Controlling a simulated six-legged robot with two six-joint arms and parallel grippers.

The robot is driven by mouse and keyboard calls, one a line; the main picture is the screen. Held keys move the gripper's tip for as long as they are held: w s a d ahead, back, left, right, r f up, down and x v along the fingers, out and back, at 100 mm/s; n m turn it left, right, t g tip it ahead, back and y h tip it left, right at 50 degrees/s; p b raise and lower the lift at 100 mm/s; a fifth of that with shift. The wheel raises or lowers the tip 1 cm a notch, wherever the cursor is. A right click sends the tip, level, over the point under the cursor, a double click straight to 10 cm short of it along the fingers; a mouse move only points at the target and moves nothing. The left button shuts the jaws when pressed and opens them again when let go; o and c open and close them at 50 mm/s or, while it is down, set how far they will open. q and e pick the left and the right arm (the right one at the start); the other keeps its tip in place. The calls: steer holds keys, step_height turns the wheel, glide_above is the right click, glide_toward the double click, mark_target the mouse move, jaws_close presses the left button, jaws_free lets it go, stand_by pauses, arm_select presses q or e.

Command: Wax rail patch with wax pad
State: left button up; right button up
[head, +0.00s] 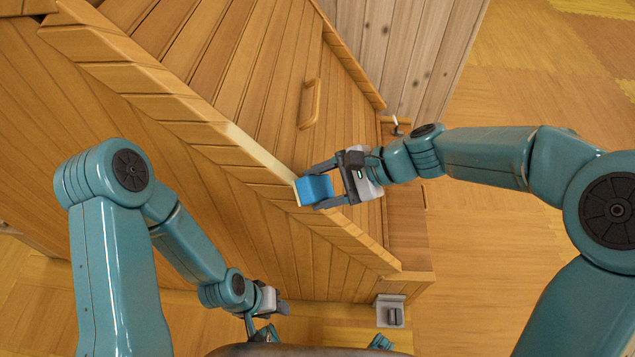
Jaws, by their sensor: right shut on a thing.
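My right gripper (322,188) is shut on a blue block, the wax pad (313,188). The pad is at the wooden rail that runs diagonally across the head view, and its left side has a pale edge against the rail. Whether it presses on the wood cannot be told. A paler strip, the rail patch (262,160), runs along the rail up and to the left from the pad. My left gripper (284,304) is low in the view, apart from the rail; its fingers are too small and dark to read.
A slatted wooden panel with a wooden handle (310,103) lies beyond the rail. A small grey fixture (391,311) is at the lower right, near the rail's lower end. A small metal part (397,129) shows above my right wrist. Open wooden floor (500,240) lies at right.

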steer(key=shift+f, duration=0.1)
steer(key=p+v, duration=0.3)
steer(key=v, duration=0.1)
steer(key=shift+d+r, duration=0.2)
steer(key=shift+r, duration=0.2)
steer(key=shift+d+r, duration=0.3)
steer(key=shift+d, duration=0.3)
steer(key=shift+w, duration=0.1)
steer(key=p+v, duration=0.2)
steer(key=v, duration=0.1)
stand_by(0.5)
